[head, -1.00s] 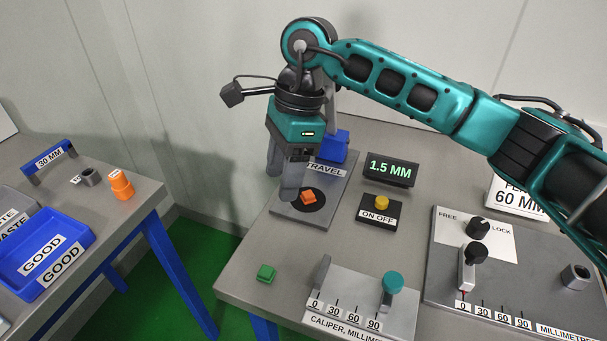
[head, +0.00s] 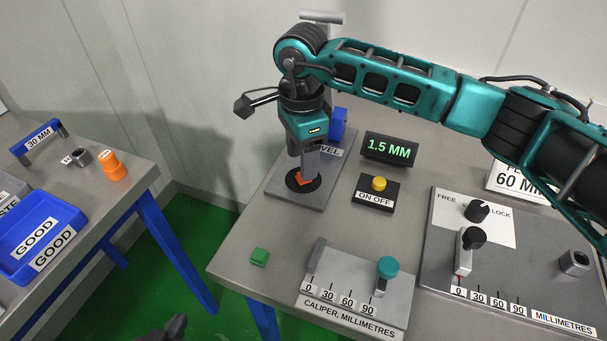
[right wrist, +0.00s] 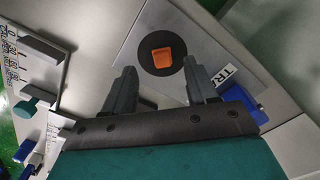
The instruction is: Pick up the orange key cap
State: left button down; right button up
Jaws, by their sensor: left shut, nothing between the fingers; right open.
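The orange key cap (head: 303,182) lies on a round black disc on a grey plate, partly hidden by my right gripper in the head view. My right gripper (head: 306,174) points down just above it. In the right wrist view the orange cap (right wrist: 162,54) shows whole on the black disc, beyond the open, empty fingers of my right gripper (right wrist: 160,82). My left gripper (head: 176,326) is shut and empty at the bottom edge of the head view, only partly in frame, well away from the cap.
A blue block (head: 338,124) stands at the plate's back. The display (head: 389,149) and the yellow-button box (head: 375,194) are right of it. A green cap (head: 260,257) and the caliper board (head: 355,297) are in front. An orange stacked piece (head: 112,168) stands on the left table.

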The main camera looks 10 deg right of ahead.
jog(key=shift+w+a+f, duration=0.1)
jog(key=shift+f, duration=1.8)
grip_shut()
jog(key=shift+r, duration=0.15)
notch_tip(320, 180, up, 20)
